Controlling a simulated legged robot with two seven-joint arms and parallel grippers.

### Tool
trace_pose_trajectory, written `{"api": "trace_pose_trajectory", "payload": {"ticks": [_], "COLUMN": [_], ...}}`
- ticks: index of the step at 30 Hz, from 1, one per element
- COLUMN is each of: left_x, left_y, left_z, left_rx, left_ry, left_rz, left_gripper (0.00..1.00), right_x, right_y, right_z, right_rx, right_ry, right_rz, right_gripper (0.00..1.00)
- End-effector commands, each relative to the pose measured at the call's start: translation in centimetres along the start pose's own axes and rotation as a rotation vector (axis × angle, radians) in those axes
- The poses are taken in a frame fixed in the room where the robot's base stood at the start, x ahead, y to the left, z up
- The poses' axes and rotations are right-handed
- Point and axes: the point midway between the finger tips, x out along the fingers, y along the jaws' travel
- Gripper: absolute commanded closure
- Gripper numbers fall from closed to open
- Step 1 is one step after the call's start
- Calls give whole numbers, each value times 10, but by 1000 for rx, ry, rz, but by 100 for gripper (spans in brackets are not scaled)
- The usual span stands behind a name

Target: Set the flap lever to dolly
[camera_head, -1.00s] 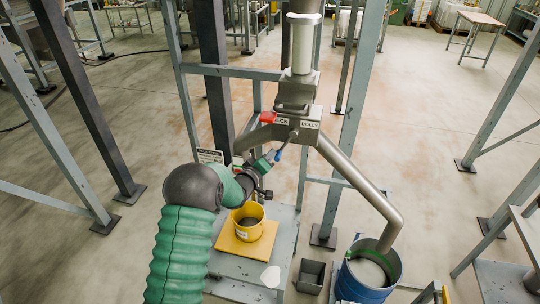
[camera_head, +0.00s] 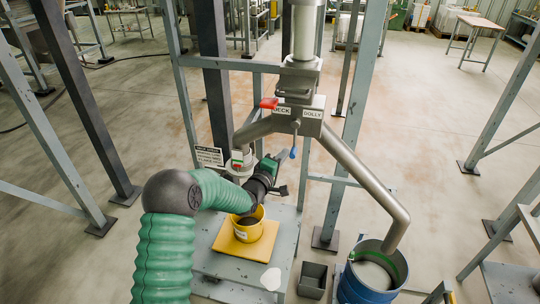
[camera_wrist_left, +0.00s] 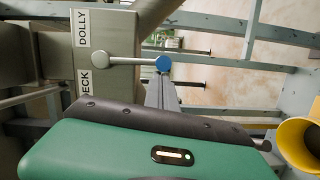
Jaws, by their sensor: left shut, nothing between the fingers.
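The flap lever (camera_head: 294,141) is a thin grey rod with a blue knob, on the front of the grey diverter box (camera_head: 313,101). It hangs almost straight down, between the DECK label (camera_head: 282,110) on the left and the DOLLY label (camera_head: 312,114) on the right. In the left wrist view the lever (camera_wrist_left: 125,61) also lies between the two labels, with its blue knob free. My right gripper is out of view.
A yellow bucket (camera_head: 249,230) stands on a yellow plate under the left outlet, close below my left gripper. The right pipe (camera_head: 365,180) leads to a blue drum (camera_head: 354,292). A red handle (camera_head: 269,103) sits on the diverter. Grey frame posts stand around.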

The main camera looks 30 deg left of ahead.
Motion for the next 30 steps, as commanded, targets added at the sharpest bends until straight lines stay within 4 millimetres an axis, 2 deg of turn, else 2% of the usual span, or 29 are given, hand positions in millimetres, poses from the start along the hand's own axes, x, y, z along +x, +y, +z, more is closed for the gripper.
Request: {"api": "trace_pose_trajectory", "payload": {"ticks": [1,12,21,30], "left_x": [1,8,11,11], "left_y": [-7,-3,3,6], "left_z": [5,32,43,46], "left_rx": [-41,-326,-446,-476], "left_ry": [0,0,1,0], "left_rz": [11,81,112,119], "left_gripper": [100,100,100,100], "right_x": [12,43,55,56], "right_y": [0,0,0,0], "right_z": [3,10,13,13], "right_rx": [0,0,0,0], "right_ry": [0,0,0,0], "right_rz": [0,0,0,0], "right_gripper": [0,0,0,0]}}
